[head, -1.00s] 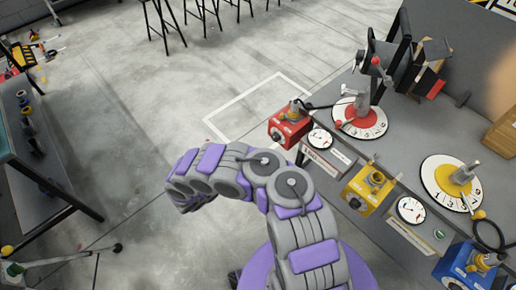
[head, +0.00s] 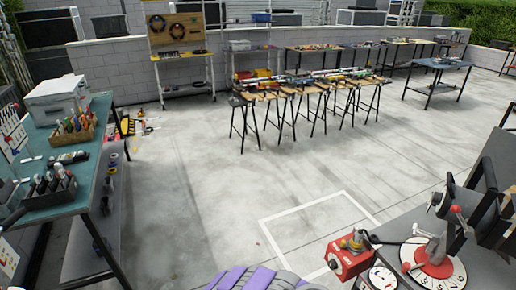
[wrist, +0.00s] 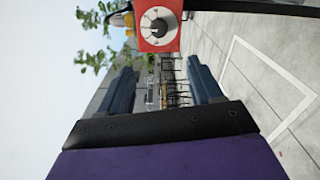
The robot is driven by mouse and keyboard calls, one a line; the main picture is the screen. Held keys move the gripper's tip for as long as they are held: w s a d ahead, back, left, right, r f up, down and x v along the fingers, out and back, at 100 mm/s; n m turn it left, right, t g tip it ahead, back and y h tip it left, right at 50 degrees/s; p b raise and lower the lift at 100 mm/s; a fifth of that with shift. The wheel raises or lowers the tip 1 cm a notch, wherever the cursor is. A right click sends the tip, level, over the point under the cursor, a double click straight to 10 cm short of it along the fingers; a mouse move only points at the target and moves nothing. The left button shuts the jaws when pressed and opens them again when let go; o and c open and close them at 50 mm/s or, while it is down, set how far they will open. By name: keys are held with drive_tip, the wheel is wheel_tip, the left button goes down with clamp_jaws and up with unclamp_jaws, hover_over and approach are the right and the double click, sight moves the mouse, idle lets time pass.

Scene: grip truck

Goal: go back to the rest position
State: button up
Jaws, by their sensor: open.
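My gripper (wrist: 160,88) shows in the wrist view with its two blue-grey fingers spread wide apart. Nothing is between the fingers. A small part of my purple and grey arm shows at the bottom edge of the head view; the gripper itself is out of that view. In the wrist view, which is turned sideways, a red box with a round dial (wrist: 160,25) lies beyond the fingers at the top, apart from them.
A grey bench (head: 400,215) at the right holds a red box (head: 349,254) and a red-and-white dial (head: 433,262). A teal table (head: 95,140) with tools stands at the left. The concrete floor (head: 200,190) between is clear.

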drive_tip(key=d+r+m+g+h, duration=0.1)
drive_tip(key=d+r+m+g, duration=0.1)
drive_tip(key=d+r+g, duration=0.5)
drive_tip(key=d+r+m+h, duration=0.15)
drive_tip(key=d+r, duration=0.35)
drive_tip(key=r, duration=0.5)
drive_tip(key=s+d+r+m+g+y, duration=0.3)
drive_tip(key=s+r+g+y, duration=0.1)
drive_tip(key=s+r, duration=0.4)
drive_tip(key=s+d+r+m+g+y, duration=0.3)
drive_tip(key=s+r+y, duration=0.1)
drive_tip(key=s+r, duration=0.35)
drive_tip(key=s+a+r+n+t+y, duration=0.1)
drive_tip(key=s+a+t+y, duration=0.2)
drive_tip(key=s+a, duration=0.6)
drive_tip(key=s+a+r+n+t+y, duration=0.2)
drive_tip(key=s+a+t+y, duration=0.1)
drive_tip(key=s+a+y, duration=0.5)
drive_tip(key=shift+s+a, duration=0.5)
drive_tip(key=shift+s, duration=0.15)
